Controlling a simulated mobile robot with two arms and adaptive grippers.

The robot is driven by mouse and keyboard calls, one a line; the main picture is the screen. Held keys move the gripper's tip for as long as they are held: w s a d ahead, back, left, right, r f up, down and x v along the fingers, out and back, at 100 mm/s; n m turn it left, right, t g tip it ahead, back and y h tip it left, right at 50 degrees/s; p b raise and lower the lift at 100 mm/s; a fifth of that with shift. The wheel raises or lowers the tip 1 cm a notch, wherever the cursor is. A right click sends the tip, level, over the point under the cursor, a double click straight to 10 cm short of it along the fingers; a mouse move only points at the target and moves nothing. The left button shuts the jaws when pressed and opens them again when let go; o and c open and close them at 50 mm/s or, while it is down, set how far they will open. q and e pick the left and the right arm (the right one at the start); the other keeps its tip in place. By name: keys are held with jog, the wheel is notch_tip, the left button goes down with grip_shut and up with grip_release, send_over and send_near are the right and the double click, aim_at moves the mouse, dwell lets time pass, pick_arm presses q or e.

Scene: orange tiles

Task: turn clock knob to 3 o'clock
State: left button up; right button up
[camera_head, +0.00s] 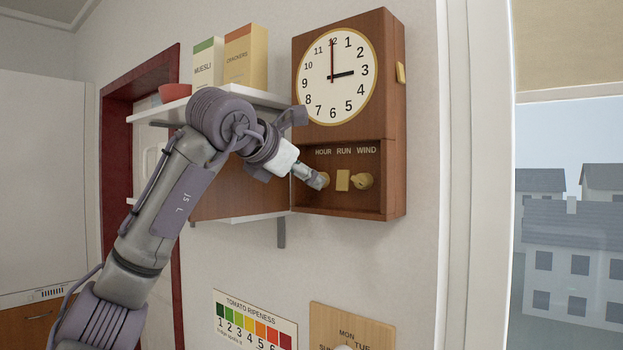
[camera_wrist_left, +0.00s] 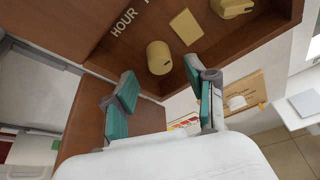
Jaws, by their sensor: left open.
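The wooden wall clock (camera_head: 350,110) hangs on the wall in the head view. A dark hand points at 3 and a thin reddish hand points straight up at 12. In its lower recess are a round brass HOUR knob (camera_head: 325,178), a RUN plate (camera_head: 343,180) and a WIND knob (camera_head: 362,181). My left gripper (camera_head: 315,180) is at the HOUR knob and partly hides it. In the left wrist view its green-padded fingers (camera_wrist_left: 160,82) are spread apart, with the HOUR knob (camera_wrist_left: 159,58) just beyond the tips, seemingly untouched. My right gripper is not in view.
A white shelf (camera_head: 260,97) left of the clock holds a muesli box (camera_head: 207,62), a crackers box (camera_head: 245,58) and a red bowl (camera_head: 174,92). A ripeness chart (camera_head: 255,320) and a wooden day board (camera_head: 340,325) are below. A window is at right.

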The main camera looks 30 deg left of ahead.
pick_arm(q)
jog(key=v, duration=0.8)
jog(key=shift+s, duration=0.25)
